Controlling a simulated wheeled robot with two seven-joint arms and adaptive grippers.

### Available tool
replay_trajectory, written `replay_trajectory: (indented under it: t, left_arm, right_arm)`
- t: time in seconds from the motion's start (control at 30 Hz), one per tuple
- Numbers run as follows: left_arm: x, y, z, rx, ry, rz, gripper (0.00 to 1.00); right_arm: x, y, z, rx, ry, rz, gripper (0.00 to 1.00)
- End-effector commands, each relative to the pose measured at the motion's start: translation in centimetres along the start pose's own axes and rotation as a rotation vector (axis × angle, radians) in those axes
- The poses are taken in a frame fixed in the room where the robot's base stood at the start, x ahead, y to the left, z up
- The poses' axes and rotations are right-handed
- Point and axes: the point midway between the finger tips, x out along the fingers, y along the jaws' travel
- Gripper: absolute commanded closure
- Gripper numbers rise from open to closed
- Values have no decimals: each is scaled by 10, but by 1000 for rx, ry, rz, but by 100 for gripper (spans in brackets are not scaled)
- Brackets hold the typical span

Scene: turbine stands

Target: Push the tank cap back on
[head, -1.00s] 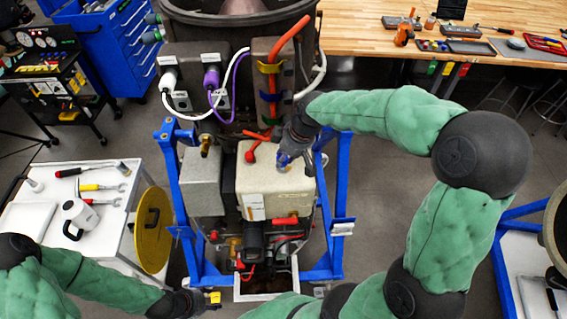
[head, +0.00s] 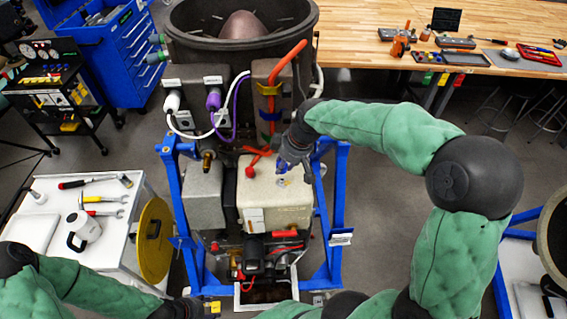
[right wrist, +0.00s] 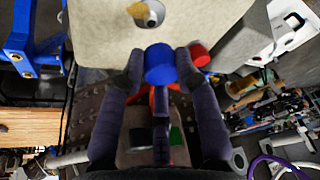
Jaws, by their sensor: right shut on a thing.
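The blue tank cap (head: 282,167) is in my right gripper (head: 288,160), above the cream tank (head: 262,203). In the right wrist view the cap (right wrist: 160,64) sits between the two fingertips of the gripper (right wrist: 160,72), which are shut on it. The tank's filler opening (right wrist: 151,14), with a pale rim, shows beyond the cap in the tank's face (right wrist: 103,22). The cap is apart from the opening. My left gripper (head: 208,309) is low in the head view, beside a small yellow part; its fingers are too unclear to read.
A blue frame (head: 332,215) surrounds the tank. A yellow disc (head: 154,240) and a white tool table (head: 40,225) are at left. A wooden bench (head: 380,50) is at the back right.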

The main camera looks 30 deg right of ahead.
Motion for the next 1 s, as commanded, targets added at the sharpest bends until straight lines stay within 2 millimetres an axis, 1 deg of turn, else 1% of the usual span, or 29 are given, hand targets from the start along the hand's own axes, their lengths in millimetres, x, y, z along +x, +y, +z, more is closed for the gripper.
replay_trajectory:
  t: [0.03,0.1,0.37,0.57,0.77,0.9,1.0]
  left_arm:
    - [-7,2,0,0,0,0,44]
    - [-10,4,0,0,0,0,44]
    - [-14,5,1,0,0,0,44]
    - [-9,3,0,0,0,0,44]
    - [-2,1,0,0,0,0,44]
    - [8,-3,0,0,0,0,44]
    - [13,-5,0,0,0,0,44]
  right_arm:
    - [-6,0,-2,2,-1,1,100]
    - [-9,0,-2,3,-2,1,100]
    - [-10,0,-3,6,-4,2,100]
    - [-2,0,0,6,-6,1,100]
    - [14,0,6,6,-6,1,100]
    - [27,0,10,6,-5,1,100]
    - [33,0,13,6,-5,1,100]
